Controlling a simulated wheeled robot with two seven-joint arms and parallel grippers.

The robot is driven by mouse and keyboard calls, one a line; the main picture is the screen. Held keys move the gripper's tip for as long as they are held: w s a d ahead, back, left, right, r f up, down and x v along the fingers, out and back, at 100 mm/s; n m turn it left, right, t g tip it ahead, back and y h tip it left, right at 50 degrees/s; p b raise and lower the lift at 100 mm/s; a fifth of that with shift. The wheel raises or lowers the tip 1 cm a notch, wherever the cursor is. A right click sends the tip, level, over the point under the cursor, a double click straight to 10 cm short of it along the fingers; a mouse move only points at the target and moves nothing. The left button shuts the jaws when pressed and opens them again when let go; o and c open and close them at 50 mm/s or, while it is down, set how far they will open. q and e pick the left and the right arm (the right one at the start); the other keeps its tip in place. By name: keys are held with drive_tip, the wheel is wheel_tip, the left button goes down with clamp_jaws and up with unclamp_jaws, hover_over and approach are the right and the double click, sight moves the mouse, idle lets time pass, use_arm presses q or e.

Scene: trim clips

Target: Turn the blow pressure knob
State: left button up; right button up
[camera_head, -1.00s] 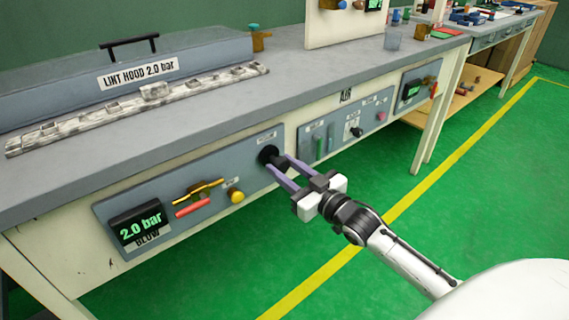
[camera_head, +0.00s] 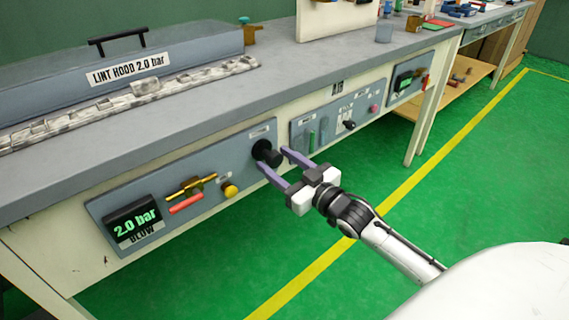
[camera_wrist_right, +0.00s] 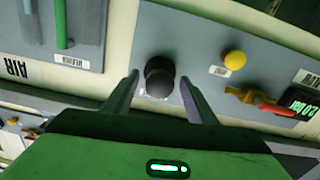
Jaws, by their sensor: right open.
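The black blow pressure knob (camera_head: 267,153) sits at the right end of the blue-grey panel on the bench front. The blow display (camera_head: 133,222) on the same panel reads 2.0 bar. My right gripper (camera_head: 273,159) is open, with its two purple fingers pointing at the knob. In the right wrist view the knob (camera_wrist_right: 159,76) shows between and just beyond the fingertips (camera_wrist_right: 159,78), and I see no clear contact. My left gripper is not in view.
A yellow button (camera_head: 230,191) and a brass valve with a red handle (camera_head: 187,204) are left of the knob. The AIR panel (camera_head: 333,123) is to the right. The lint hood (camera_head: 150,70) stands on the bench. Green floor in front is clear.

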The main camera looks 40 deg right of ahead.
use_arm(q)
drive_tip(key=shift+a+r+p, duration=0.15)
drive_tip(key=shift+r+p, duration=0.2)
drive_tip(key=shift+p, duration=0.5)
use_arm(e)
drive_tip(key=s, duration=1)
drive_tip(key=shift+d, duration=0.4)
use_arm(q)
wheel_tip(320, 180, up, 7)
drive_tip(key=p, duration=1)
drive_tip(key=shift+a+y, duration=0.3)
use_arm(e)
drive_tip(key=s+a+f+g, duration=0.4)
drive_tip(key=s+a+f, duration=0.2)
drive_tip(key=s+a, duration=0.2)
drive_tip(key=s+a+f+g+y, duration=0.1)
drive_tip(key=s+a+f+g, duration=0.4)
drive_tip(key=s+a, duration=0.3)
drive_tip(key=a+f, duration=0.1)
drive_tip(key=a, duration=0.3)
drive_tip(key=shift+s+a+f, duration=0.25)
drive_tip(key=shift+s+a, duration=0.1)
drive_tip(key=shift+s, duration=0.05)
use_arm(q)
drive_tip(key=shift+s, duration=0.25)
